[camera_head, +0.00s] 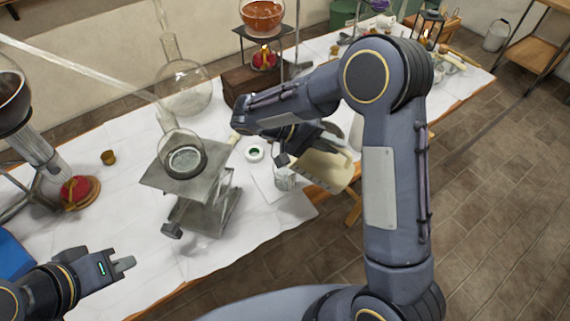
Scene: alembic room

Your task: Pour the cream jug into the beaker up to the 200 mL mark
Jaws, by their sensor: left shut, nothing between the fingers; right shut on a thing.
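The cream jug (327,170) is near the table's front edge, right of centre. My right gripper (302,142) is shut on it, and my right arm hides part of the jug and the fingers. The jug looks tilted, its lower left side close to the clear glass beaker (284,180). The beaker stands upright on the white-covered table, just left of the jug. Its marks and fill level are too small to read, and I cannot tell whether cream is flowing. My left gripper (126,265) is shut and empty at the lower left, away from both.
A metal lab jack (203,209) carrying glassware stands left of the beaker. A large round flask (184,90) is behind it. A burner stand with an orange-filled flask (262,16) is at the back. The white cloth (130,225) left of the jack is partly clear.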

